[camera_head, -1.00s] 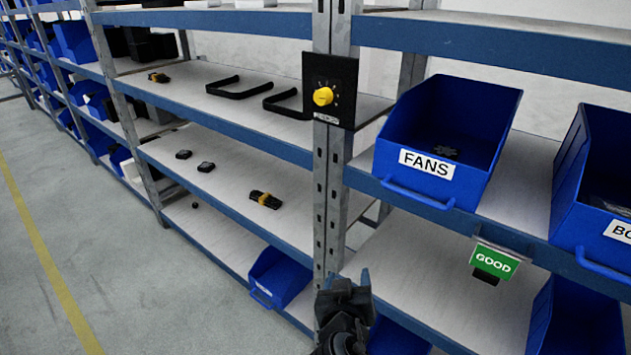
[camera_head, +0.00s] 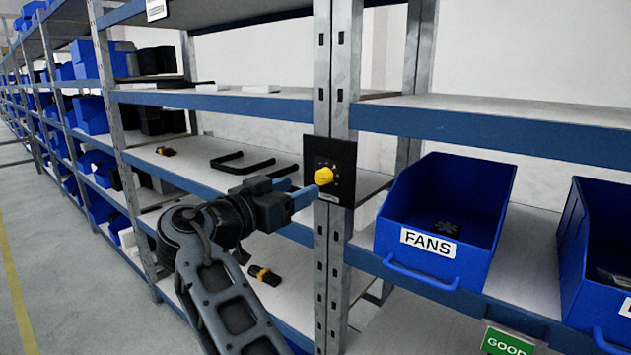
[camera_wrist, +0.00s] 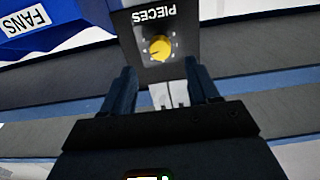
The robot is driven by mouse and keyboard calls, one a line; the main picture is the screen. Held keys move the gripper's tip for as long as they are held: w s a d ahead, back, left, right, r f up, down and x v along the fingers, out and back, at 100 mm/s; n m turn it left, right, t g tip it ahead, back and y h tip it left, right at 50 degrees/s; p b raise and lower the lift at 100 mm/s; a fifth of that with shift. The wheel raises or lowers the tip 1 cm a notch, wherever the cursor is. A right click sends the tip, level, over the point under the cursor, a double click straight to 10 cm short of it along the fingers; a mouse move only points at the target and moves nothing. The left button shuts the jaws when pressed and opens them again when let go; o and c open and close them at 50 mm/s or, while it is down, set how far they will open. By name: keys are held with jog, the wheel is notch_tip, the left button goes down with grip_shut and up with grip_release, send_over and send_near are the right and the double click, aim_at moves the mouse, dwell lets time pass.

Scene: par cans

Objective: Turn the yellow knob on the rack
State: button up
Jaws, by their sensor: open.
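The yellow knob (camera_head: 324,176) sits on a black square panel (camera_head: 343,150) fixed to the metal rack post. My gripper (camera_head: 306,190) is raised just left of the knob in the head view, its fingers pointing toward the panel. In the wrist view the knob (camera_wrist: 160,47) shows beyond and between the two open fingers of my gripper (camera_wrist: 164,88). The panel's lettering "PIECES" appears upside down there. The fingers look apart from the knob, with nothing between them.
A blue bin labelled FANS (camera_head: 405,215) stands on the shelf right of the post, with another blue bin (camera_head: 600,260) beyond it. Black handles (camera_head: 243,163) lie on the shelf left of the post. The aisle floor (camera_head: 60,270) at left is clear.

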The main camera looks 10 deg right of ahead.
aim_at(320, 179)
jog(key=p+x, duration=0.1)
jog(key=x, duration=0.5)
jog(key=shift+w+d+p, duration=0.2)
jog(key=shift+w+p, duration=0.05)
jog(key=shift+p, duration=0.05)
jog(key=shift+c, duration=0.2)
jog(key=c, duration=1)
